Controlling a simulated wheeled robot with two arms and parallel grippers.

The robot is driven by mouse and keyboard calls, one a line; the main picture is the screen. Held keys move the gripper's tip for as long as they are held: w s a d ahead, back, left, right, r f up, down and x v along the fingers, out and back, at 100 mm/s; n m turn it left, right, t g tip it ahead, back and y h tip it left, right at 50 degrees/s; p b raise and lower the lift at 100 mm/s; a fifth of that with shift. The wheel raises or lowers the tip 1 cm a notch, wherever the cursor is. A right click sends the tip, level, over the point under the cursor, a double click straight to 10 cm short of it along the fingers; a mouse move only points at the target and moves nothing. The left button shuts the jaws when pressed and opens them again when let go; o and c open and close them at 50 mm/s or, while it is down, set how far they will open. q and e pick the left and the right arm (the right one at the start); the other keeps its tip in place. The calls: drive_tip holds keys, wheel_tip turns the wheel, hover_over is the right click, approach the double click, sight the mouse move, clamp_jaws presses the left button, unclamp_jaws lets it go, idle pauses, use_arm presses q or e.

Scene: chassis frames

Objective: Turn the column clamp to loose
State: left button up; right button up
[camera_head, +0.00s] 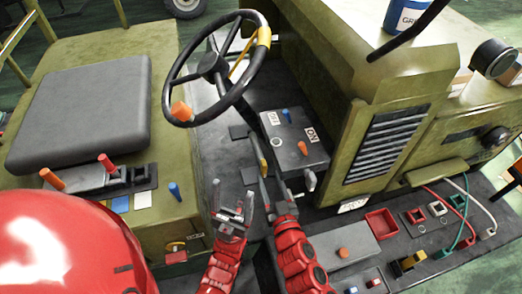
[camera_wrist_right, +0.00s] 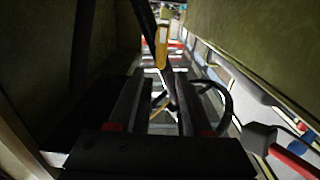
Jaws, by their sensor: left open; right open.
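A small yellow-handled lever (camera_head: 263,168) stands low beside the foot of the steering column, and I take it for the column clamp. Its loose or tight marking cannot be read. My right gripper (camera_head: 273,183) is open with its fingertips close to this lever. In the right wrist view, a yellow handle (camera_wrist_right: 161,46) shows beyond the open fingers (camera_wrist_right: 164,82), roughly in line with the gap; contact cannot be told. My left gripper (camera_head: 234,197) is open and empty, to the left of the right one, above the dark floor.
The steering wheel (camera_head: 215,65) with its orange knob stands above on a slanted column. A grey switch box (camera_head: 292,135) with a blue knob is just right of the column. The seat (camera_head: 85,108) is at left, the green hood (camera_head: 395,110) at right. A low panel with a red tray (camera_head: 381,224) lies front right.

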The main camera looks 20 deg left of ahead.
sight(263, 159)
drive_tip(key=p+x, duration=0.1)
drive_tip(key=x, duration=0.7)
drive_tip(key=shift+w+a+r+p, duration=0.15)
drive_tip(key=shift+w+a+p, duration=0.05)
drive_tip(key=shift+w+p, duration=0.1)
drive_tip(key=shift+w+a, duration=0.25)
drive_tip(key=shift+w, duration=0.05)
clamp_jaws()
